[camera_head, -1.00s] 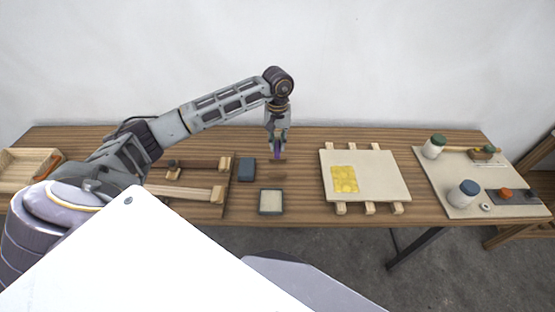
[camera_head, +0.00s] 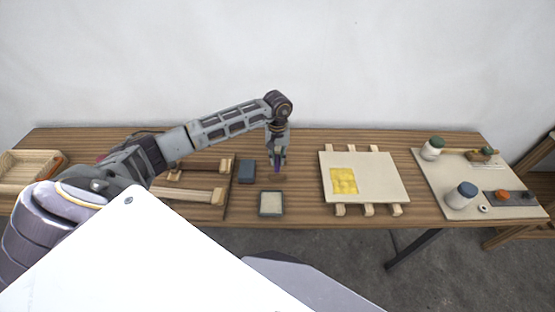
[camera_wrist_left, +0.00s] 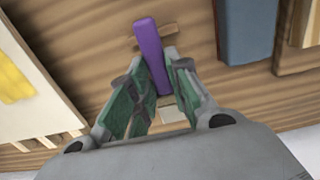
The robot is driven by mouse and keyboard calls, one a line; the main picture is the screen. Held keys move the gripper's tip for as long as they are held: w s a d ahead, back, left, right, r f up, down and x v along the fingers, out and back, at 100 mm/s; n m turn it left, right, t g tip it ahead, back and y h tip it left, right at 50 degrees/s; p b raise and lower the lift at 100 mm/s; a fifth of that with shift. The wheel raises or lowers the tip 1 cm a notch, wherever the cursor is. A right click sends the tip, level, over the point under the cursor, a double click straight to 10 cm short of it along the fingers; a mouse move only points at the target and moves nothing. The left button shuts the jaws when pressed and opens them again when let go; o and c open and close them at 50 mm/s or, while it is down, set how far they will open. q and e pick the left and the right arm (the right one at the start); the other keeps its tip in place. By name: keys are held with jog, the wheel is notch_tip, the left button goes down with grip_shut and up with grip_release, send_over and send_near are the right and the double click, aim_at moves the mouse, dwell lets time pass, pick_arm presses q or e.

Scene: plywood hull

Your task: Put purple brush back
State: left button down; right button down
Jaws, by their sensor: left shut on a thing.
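The purple brush (camera_head: 277,168) is held by my left gripper (camera_head: 278,157) just above the table, between the blue-grey block and the white panel. In the left wrist view my left gripper (camera_wrist_left: 157,85) is shut on the purple brush (camera_wrist_left: 150,48), and its handle sticks out beyond the fingertips. A small brown wooden piece (camera_head: 279,178) lies under the brush; whether the two touch I cannot tell. My right gripper does not show.
A blue-grey block (camera_head: 247,170) stands close on the left, and a shallow tray (camera_head: 270,213) lies in front. A white panel with a yellow patch (camera_head: 385,178) lies on slats to the right. A board with jars (camera_head: 445,178) is farther right.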

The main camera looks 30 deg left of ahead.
aim_at(277, 159)
pick_arm(q)
jog(key=shift+f, duration=0.95)
jog(key=shift+f+b, duration=0.6)
jog(key=c, duration=1.3)
grip_release()
jog(key=shift+c, duration=0.2)
jog(key=shift+r, duration=0.15)
